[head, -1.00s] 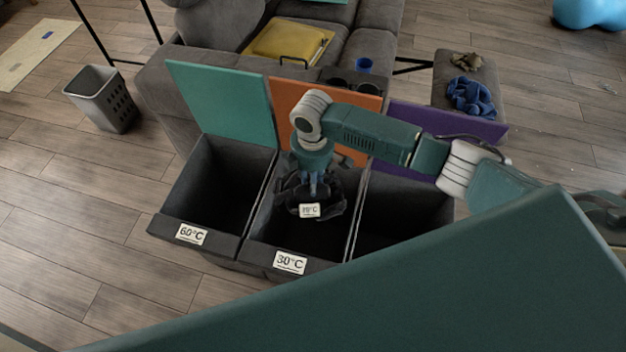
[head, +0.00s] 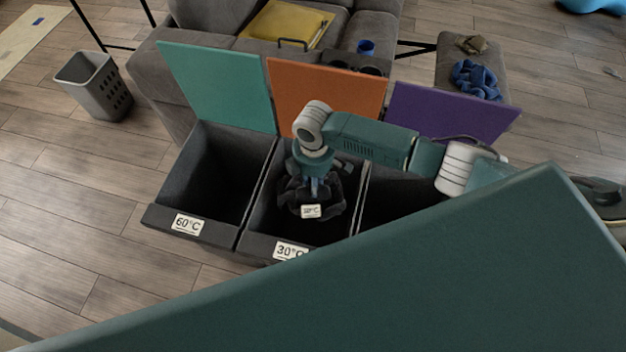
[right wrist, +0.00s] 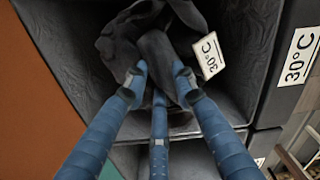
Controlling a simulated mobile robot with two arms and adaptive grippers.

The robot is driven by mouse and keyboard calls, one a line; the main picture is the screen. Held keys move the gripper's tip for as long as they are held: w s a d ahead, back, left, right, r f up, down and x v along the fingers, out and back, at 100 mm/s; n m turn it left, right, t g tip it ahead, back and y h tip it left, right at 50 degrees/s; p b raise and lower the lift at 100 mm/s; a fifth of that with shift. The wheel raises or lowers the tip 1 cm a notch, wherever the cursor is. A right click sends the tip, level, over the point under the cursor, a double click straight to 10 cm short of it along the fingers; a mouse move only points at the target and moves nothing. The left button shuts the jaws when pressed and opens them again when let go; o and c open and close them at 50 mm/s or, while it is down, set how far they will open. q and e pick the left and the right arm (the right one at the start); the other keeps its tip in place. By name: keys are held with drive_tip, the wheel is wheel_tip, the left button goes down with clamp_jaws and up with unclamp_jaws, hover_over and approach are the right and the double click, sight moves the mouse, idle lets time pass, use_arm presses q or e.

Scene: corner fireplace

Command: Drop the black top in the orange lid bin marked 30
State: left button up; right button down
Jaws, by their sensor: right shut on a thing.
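The black top (head: 334,203) with a white 30°C tag hangs bunched from my right gripper (head: 315,188), inside the mouth of the middle bin (head: 259,228). That bin has a raised orange lid (head: 325,92) and a front label reading 30°C. In the right wrist view my right gripper (right wrist: 160,85) has its blue fingers closed on the dark cloth (right wrist: 118,45), with the bin's walls around it. Whether the cloth touches the bin floor cannot be told. My left gripper is not in view.
The 60°C bin (head: 183,195) with a green lid (head: 218,87) stands open at the left. A bin with a purple lid (head: 450,112) stands at the right, partly hidden. A grey basket (head: 95,88) stands on the floor. A sofa is behind the bins.

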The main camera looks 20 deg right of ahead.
drive_tip(key=c, duration=1.3)
unclamp_jaws()
drive_tip(key=shift+c, duration=0.2)
drive_tip(key=shift+r, duration=0.1)
wheel_tip(320, 180, up, 12)
